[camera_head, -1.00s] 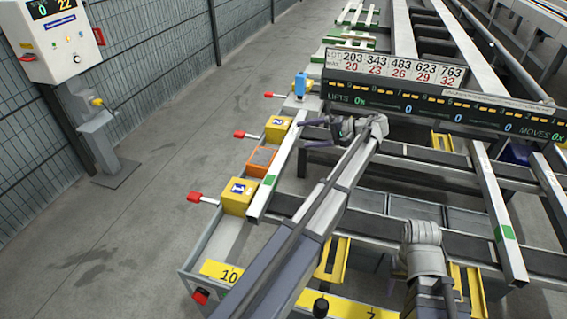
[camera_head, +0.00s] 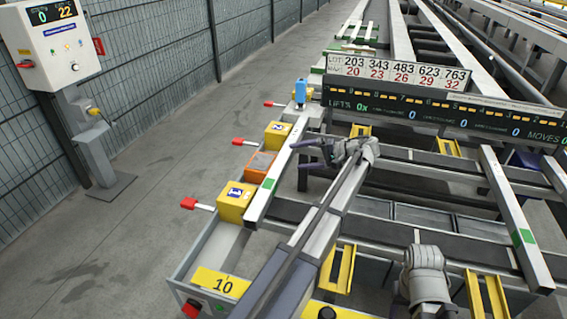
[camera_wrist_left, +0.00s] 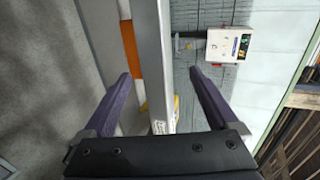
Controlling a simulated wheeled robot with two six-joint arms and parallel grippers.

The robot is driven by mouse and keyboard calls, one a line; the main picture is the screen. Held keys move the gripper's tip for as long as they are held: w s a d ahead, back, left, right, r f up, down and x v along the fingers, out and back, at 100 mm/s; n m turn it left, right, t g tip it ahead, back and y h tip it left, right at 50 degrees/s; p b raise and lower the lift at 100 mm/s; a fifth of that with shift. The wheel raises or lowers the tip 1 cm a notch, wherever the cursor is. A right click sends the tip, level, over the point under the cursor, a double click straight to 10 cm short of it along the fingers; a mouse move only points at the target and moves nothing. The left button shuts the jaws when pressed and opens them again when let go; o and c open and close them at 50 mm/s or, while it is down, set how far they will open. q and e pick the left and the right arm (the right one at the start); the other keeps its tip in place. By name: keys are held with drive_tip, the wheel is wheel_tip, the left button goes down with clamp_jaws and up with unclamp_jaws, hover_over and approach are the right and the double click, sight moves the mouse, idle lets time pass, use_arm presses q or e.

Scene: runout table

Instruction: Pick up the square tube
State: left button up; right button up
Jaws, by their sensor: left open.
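A pale square tube (camera_head: 284,150) with a green band lies lengthwise at the left side of the runout table, beside the yellow and orange boxes. Another pale square tube (camera_head: 510,205) with a green band lies further right. My left gripper (camera_head: 300,156) is open at the left tube's right side, around its middle. In the left wrist view the tube (camera_wrist_left: 152,55) runs between the two spread dark fingers of the gripper (camera_wrist_left: 161,73). Whether they touch it I cannot tell.
Yellow boxes (camera_head: 236,202) and an orange box (camera_head: 260,164) with red-knobbed levers line the table's left edge. A display bar (camera_head: 440,108) spans the table behind my gripper. A control box (camera_head: 52,42) stands on a post at the left. The floor (camera_head: 140,230) there is clear.

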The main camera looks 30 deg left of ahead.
sight(289, 159)
use_arm(q)
drive_tip(key=shift+s+a+f, duration=0.1)
drive_tip(key=shift+a+f, duration=0.1)
drive_tip(key=shift+a, duration=0.05)
drive_tip(key=b+x, duration=0.2)
drive_tip(key=x, duration=0.2)
drive_tip(key=shift+s+a+f, duration=0.15)
drive_tip(key=shift+s+a, duration=0.05)
drive_tip(key=shift+a, duration=0.05)
drive_tip(key=shift+d, duration=0.1)
clamp_jaws()
idle(0.3)
